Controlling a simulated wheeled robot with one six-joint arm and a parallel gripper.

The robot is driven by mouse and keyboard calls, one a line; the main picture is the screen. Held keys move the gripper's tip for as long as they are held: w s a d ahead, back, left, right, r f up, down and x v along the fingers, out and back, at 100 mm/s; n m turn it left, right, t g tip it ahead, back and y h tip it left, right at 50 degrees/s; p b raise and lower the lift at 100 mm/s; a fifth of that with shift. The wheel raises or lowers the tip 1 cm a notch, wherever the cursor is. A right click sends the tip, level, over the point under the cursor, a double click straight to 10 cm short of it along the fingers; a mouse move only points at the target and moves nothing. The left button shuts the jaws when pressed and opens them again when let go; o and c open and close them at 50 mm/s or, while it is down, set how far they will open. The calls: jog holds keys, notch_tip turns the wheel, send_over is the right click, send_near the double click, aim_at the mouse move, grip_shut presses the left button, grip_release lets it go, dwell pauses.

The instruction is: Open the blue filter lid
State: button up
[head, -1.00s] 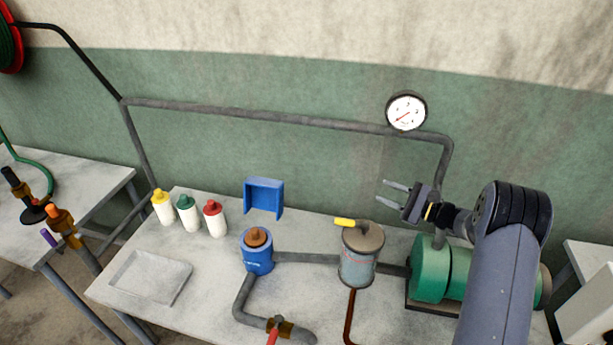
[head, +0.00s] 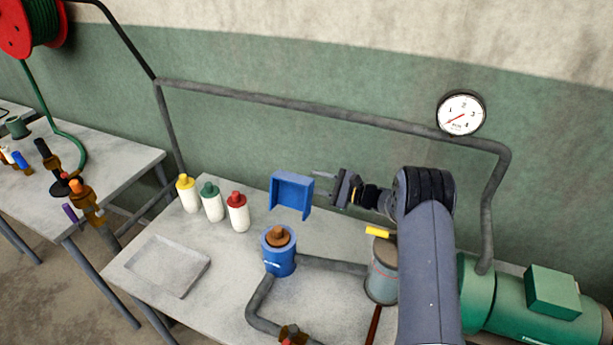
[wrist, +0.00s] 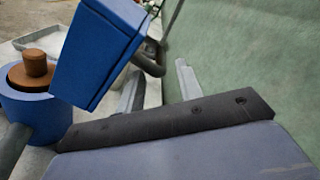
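The blue filter (head: 280,262) is a short blue cylinder on the table with a brown knobbed piece (head: 280,237) in its top. It also shows at the left of the wrist view (wrist: 35,112). A blue box-like cover (head: 292,190) with an open front is just behind and above the filter; I cannot tell how it is attached. It is large at the upper left of the wrist view (wrist: 98,50). My gripper (head: 322,184) is open and empty, with its fingers pointing left, close to the cover's right side. One finger is partly hidden behind the cover in the wrist view.
White bottles with yellow, green and red (head: 238,212) caps stand left of the filter. A shallow tray (head: 200,280) is at the front left. A grey canister with a yellow handle (head: 378,232) and a green motor (head: 530,300) are to the right. Pipes and a gauge (head: 461,113) line the wall.

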aim_at(307, 178)
jog(key=shift+p+x, duration=0.4)
jog(key=shift+x, duration=1.4)
jog(key=shift+c, duration=0.5)
jog(key=shift+r, duration=0.1)
jog(key=c, duration=0.6)
grip_shut()
jog(key=shift+r, duration=0.1)
